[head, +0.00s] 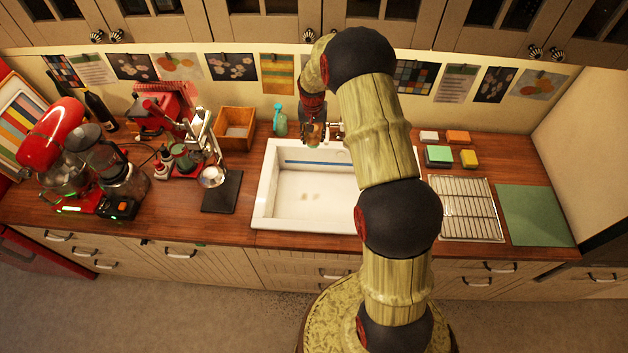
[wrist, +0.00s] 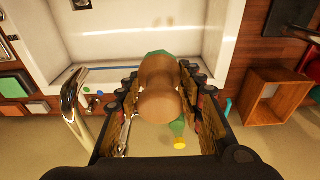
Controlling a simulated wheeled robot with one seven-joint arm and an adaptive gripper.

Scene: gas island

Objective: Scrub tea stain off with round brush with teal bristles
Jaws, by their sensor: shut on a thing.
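My gripper (head: 314,134) hangs over the back edge of the sink in the head view. In the wrist view my gripper (wrist: 160,100) is shut on the round brush (wrist: 158,92), gripping its tan wooden handle between both fingers. A bit of the teal bristles (wrist: 158,53) shows beyond the handle, and a small green patch shows under the gripper in the head view. The tea stain (head: 310,196) is a few faint brownish spots on the white sink floor. It also shows in the wrist view (wrist: 165,21), beyond the brush and apart from it.
The white sink (head: 262,190) has a blue strip inside its back wall; my arm hides its right part. The chrome faucet (wrist: 75,100) stands close beside my gripper. A teal bottle (head: 280,121) and a wooden box (head: 234,122) stand left. Sponges (head: 439,156) and a wire rack (head: 465,208) lie right.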

